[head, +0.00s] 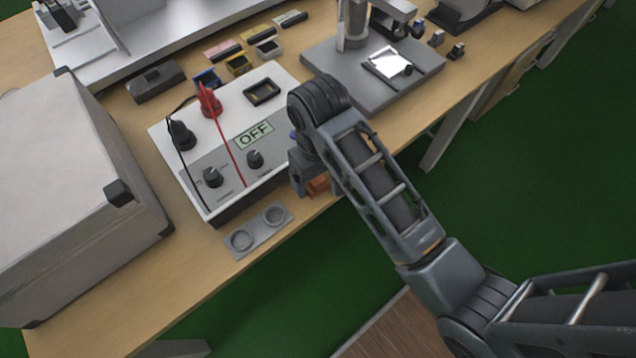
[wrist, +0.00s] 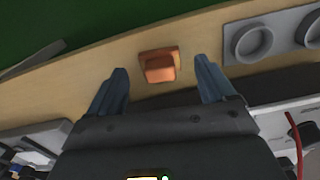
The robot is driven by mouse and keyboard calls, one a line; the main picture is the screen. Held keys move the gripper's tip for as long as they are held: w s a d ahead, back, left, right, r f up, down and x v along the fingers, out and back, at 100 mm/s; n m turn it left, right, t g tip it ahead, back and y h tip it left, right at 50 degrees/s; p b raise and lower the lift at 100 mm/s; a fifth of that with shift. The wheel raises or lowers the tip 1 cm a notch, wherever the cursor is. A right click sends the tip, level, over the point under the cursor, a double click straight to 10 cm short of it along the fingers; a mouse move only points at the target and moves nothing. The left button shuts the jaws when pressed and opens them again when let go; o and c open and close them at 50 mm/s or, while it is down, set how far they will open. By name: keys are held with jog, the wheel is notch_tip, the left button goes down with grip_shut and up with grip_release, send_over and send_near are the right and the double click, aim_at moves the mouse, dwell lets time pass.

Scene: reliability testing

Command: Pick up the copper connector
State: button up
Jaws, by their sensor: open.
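The copper connector (wrist: 159,67) is a small orange-brown block on the wooden table, near the table's edge. In the wrist view it lies between and just beyond the tips of my gripper (wrist: 161,78). My gripper is open and its fingers are apart from the connector on both sides. In the head view the connector (head: 319,184) shows only in part, beside my gripper (head: 306,185), which my arm largely hides.
A white tester box (head: 215,140) reading OFF, with red and black leads, stands left of my gripper. A grey two-cup holder (head: 258,232) lies in front of it. A large grey case (head: 70,200) is at left. A grey stand base (head: 400,92) is behind.

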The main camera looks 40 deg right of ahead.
jog(key=shift+f, duration=0.7)
jog(key=shift+c, duration=0.3)
jog(key=c, duration=1.1)
